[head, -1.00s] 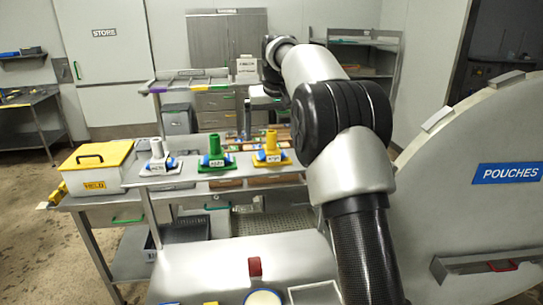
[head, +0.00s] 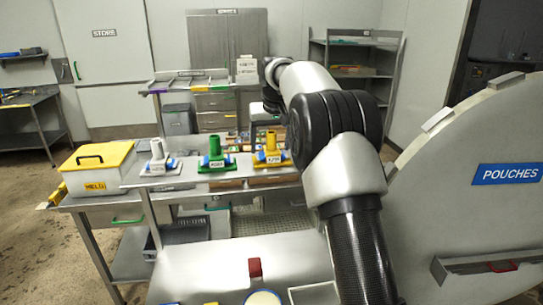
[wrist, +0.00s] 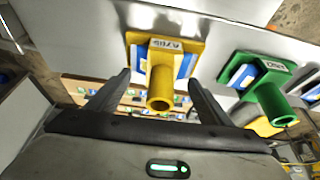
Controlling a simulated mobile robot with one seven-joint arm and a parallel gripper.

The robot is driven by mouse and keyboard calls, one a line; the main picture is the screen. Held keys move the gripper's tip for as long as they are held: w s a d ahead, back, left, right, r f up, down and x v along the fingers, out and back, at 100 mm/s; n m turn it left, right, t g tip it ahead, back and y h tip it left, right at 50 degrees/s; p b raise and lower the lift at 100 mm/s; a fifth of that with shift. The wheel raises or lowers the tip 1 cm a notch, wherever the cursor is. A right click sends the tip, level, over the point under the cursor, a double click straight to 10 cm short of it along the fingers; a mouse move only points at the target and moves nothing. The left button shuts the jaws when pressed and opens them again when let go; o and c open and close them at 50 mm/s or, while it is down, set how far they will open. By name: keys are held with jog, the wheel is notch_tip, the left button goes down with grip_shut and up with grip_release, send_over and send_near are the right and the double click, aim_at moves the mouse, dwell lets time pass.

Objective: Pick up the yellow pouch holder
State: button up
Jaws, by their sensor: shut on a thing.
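My gripper (wrist: 160,78) is shut on the yellow holder, one finger on each side; the exact contact is hard to see. In the head view my arm mostly hides the gripper, near and behind the holder.
A green holder (head: 215,152) stands left of the yellow one, and a white holder (head: 158,156) farther left. A yellow-lidded box (head: 98,158) sits at the left. The large round door (head: 470,200) labelled POUCHES is at the right.

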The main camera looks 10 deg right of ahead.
jog(key=shift+r, duration=0.1)
notch_tip(320, 180, up, 10)
jog(key=p, duration=0.2)
dwell(0.3)
